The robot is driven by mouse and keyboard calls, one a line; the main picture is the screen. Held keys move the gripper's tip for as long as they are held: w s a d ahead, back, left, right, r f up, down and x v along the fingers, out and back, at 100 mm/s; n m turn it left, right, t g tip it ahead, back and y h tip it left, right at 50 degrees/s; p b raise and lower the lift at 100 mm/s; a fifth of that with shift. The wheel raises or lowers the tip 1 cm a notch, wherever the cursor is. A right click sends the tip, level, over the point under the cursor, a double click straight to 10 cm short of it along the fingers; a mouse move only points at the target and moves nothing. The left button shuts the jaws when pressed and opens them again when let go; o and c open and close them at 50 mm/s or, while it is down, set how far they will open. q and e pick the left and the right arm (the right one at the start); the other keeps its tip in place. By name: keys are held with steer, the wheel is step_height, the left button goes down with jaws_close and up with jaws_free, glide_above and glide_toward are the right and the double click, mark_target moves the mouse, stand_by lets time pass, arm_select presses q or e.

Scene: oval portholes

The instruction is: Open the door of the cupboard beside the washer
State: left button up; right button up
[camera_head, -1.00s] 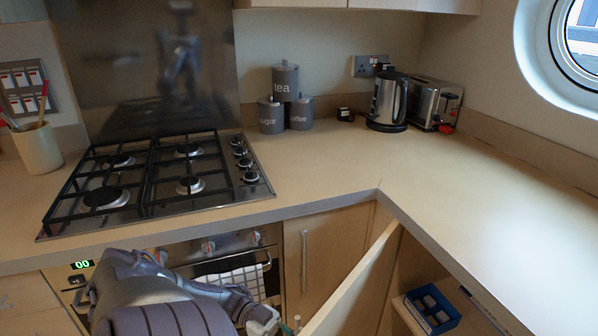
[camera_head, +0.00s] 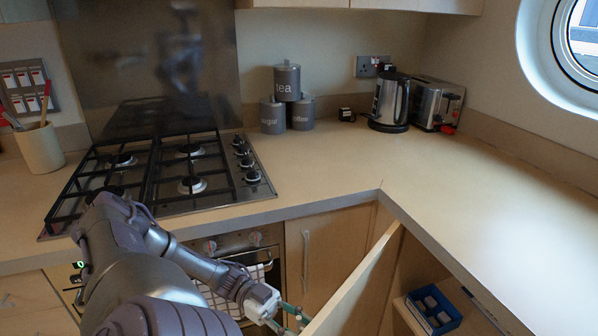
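The cupboard door (camera_head: 352,287) stands open under the right worktop, seen almost edge-on as a pale wooden panel swung out from the corner. Behind it the cupboard interior (camera_head: 415,265) shows, with a shelf holding a blue box (camera_head: 433,310) of small grey items. My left gripper (camera_head: 297,322) is at the bottom centre, on the left side of the door and close to its edge. Its greenish fingers look spread, with nothing seen between them; whether they touch the door is unclear. My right gripper is out of view. No washer is recognisable.
A gas hob (camera_head: 158,178) sits in the left worktop above an oven (camera_head: 240,255) with a towel. A closed cupboard (camera_head: 328,250) with a handle is beside the oven. Canisters, a kettle (camera_head: 390,103) and a toaster (camera_head: 436,104) stand at the back. The right worktop (camera_head: 470,200) is clear.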

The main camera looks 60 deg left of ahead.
arm_select(q)
steer(key=shift+s+a+r, duration=0.15)
steer(key=shift+a+r, duration=0.05)
steer(key=shift+r, duration=0.55)
steer(key=shift+d+r, duration=0.15)
steer(key=shift+r, duration=0.2)
